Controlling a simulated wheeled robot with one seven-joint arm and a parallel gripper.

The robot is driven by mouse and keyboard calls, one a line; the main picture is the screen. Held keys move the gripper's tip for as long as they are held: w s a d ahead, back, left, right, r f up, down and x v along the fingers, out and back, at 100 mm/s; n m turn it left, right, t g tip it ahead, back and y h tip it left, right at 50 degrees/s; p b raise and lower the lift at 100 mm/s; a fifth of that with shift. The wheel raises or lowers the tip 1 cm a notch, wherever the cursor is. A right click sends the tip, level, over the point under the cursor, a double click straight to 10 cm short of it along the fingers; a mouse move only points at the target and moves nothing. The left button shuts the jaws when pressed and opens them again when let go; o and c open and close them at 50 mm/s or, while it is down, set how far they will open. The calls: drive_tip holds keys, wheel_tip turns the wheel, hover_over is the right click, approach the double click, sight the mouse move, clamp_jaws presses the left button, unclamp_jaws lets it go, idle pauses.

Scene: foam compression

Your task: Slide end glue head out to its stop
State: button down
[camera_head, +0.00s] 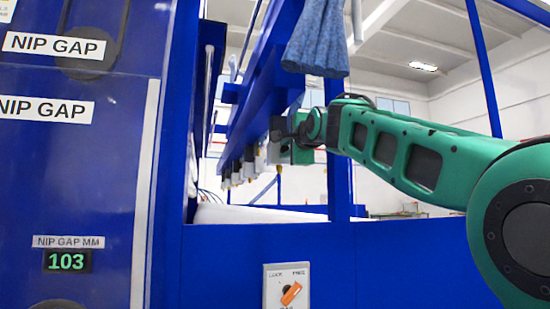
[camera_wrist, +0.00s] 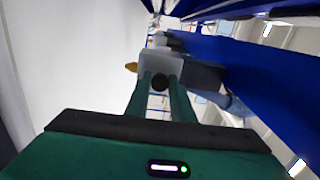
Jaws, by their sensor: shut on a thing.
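A row of pale glue heads (camera_head: 236,172) with dark tops hangs under a long blue beam (camera_head: 255,88) in the head view. The end glue head (camera_head: 274,153) is the nearest one, right at my gripper (camera_head: 288,150). In the wrist view the end glue head is a pale grey block (camera_wrist: 160,62) with a brass-coloured nozzle (camera_wrist: 131,67) on its left. My gripper (camera_wrist: 161,80) has its two green fingers closed on this head, with a dark round part showing between them. The inner faces of the fingers and the head's mount are partly hidden.
A blue frame post (camera_head: 339,185) stands beside my arm, and a blue guard panel (camera_head: 385,262) runs below. A blue cloth (camera_head: 317,40) hangs above my gripper. A switch plate with an orange knob (camera_head: 290,293) is on the panel. A display (camera_head: 67,261) reads 103.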

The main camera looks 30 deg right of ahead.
drive_tip(key=shift+s+a+f, duration=0.15)
drive_tip(key=shift+s, duration=0.25)
drive_tip(key=shift+s+a+f, duration=0.1)
drive_tip(key=shift+s, duration=0.25)
drive_tip(key=c, duration=1.5)
unclamp_jaws()
drive_tip(key=shift+s, duration=0.15)
drive_tip(key=shift+c, duration=0.2)
drive_tip(key=shift+r, duration=0.1)
drive_tip(key=v, duration=1)
drive_tip(key=shift+s, duration=0.25)
drive_tip(key=shift+a, duration=0.1)
